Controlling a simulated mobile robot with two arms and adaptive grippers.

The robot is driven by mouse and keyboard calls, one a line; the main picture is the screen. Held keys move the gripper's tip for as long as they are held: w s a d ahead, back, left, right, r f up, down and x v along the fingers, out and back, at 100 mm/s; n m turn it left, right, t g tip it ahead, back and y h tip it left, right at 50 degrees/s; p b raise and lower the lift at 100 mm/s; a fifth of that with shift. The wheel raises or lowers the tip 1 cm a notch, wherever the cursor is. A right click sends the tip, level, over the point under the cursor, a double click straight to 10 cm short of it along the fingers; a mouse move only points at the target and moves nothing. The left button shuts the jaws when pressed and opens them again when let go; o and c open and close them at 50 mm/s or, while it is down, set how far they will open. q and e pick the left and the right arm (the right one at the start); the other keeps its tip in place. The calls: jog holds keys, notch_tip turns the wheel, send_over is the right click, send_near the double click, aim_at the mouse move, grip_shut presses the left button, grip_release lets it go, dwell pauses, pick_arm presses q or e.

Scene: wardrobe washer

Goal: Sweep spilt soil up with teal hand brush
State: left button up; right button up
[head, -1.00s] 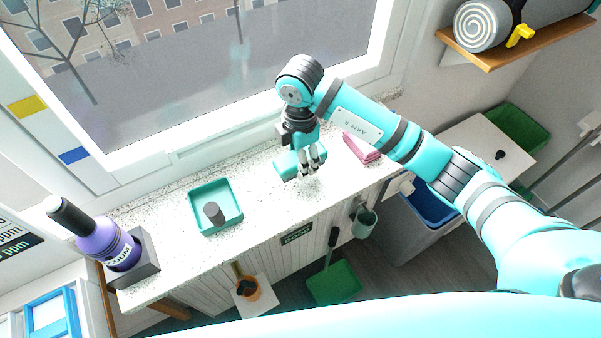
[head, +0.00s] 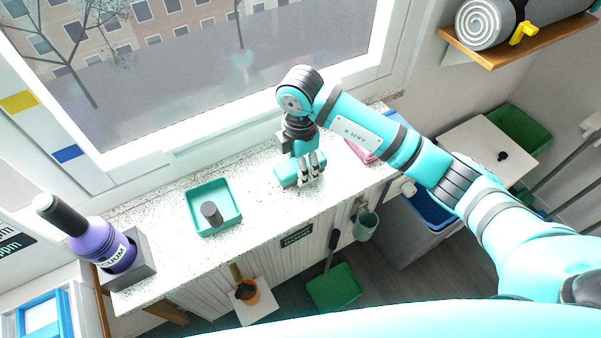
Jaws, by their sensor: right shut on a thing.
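The teal hand brush (head: 286,174) is at the counter's surface, right of the middle. My right gripper (head: 310,182) comes down from above beside it and is shut on it; the fingers hide part of the brush. Dark specks (head: 262,211) are scattered over the pale counter (head: 160,210). I cannot tell which are soil and which are the counter's own pattern. My left gripper is not in view.
A teal tray (head: 192,208) holding a grey cylinder (head: 211,212) stands left of the brush. A purple vacuum bottle (head: 112,250) stands at the left end. A pink item (head: 361,153) lies to the right, partly behind my arm. The window (head: 210,70) borders the back.

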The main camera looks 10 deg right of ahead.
aim_at(283, 171)
jog(key=shift+f+b, duration=0.4)
jog(key=shift+f, duration=0.2)
dwell(0.4)
jog(key=a, duration=0.1)
jog(key=s+a, duration=0.1)
jog(key=a, duration=0.1)
jog(key=shift+s+a+r, duration=0.1)
jog(key=shift+s+a, duration=0.05)
jog(key=shift+a, duration=0.05)
jog(key=shift+s+a, duration=0.1)
jog(key=shift+a, duration=0.3)
jog(key=shift+s+a+p, duration=0.15)
jog(key=shift+s+a, duration=0.1)
jog(key=shift+a, duration=0.45)
jog(key=shift+s+a+p, duration=0.1)
jog(key=shift+s+a, duration=0.15)
jog(key=shift+a, duration=0.45)
jog(key=shift+s+a+p, duration=0.15)
jog(key=shift+s+a, duration=0.1)
jog(key=shift+a, duration=0.45)
jog(key=shift+d, duration=0.15)
jog(key=shift+w+d, duration=0.25)
jog(key=shift+d, duration=0.45)
jog(key=shift+w+d, duration=0.25)
jog(key=shift+d, duration=0.4)
jog(key=shift+w+d, duration=0.25)
jog(key=shift+d, duration=0.45)
